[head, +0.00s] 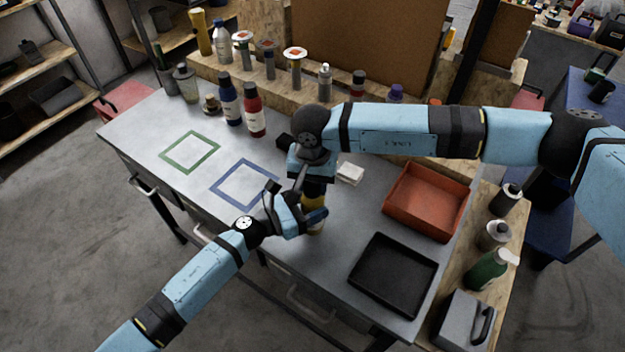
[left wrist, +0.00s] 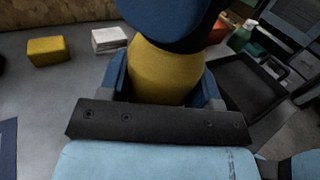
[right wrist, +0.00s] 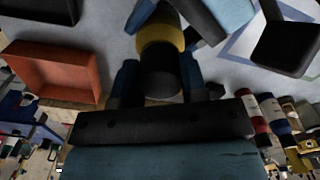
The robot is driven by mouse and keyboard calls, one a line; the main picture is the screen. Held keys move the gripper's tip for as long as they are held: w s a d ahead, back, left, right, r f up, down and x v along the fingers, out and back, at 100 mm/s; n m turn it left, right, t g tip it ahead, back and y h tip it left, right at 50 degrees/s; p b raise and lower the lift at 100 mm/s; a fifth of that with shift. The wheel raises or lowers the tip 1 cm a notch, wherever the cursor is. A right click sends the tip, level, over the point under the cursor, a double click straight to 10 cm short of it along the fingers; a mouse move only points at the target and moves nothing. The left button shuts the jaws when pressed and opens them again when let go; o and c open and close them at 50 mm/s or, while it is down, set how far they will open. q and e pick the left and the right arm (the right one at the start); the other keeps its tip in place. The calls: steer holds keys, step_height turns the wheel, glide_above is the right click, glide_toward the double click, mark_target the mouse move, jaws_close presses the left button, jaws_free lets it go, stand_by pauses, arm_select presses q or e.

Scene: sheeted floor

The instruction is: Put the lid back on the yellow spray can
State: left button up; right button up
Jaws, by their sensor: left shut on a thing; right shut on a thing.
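The yellow spray can (head: 313,201) is upright over the front middle of the grey table, mostly hidden by my grippers. My left gripper (head: 316,217) is shut around its body; the left wrist view shows the yellow body (left wrist: 165,72) between the fingers. My right gripper (head: 313,186) points down from above the can. In the right wrist view it is shut on the black lid (right wrist: 160,78), in line with the can's yellow top (right wrist: 160,38). The lid looks against or very close to the can; I cannot tell whether it is seated.
An orange tray (head: 386,212) and a black tray (head: 353,277) lie to the right. Green (head: 168,158) and blue (head: 218,191) square outlines mark clear table at left. A white block (head: 350,173) is behind my grippers. Blue (head: 229,103) and red (head: 254,112) bottles stand at the back.

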steer(key=shift+f, duration=0.15)
steer(key=o, duration=1)
steer(key=shift+c, duration=0.2)
step_height(320, 180, up, 12)
arm_select(q)
steer(key=o, duration=1.4)
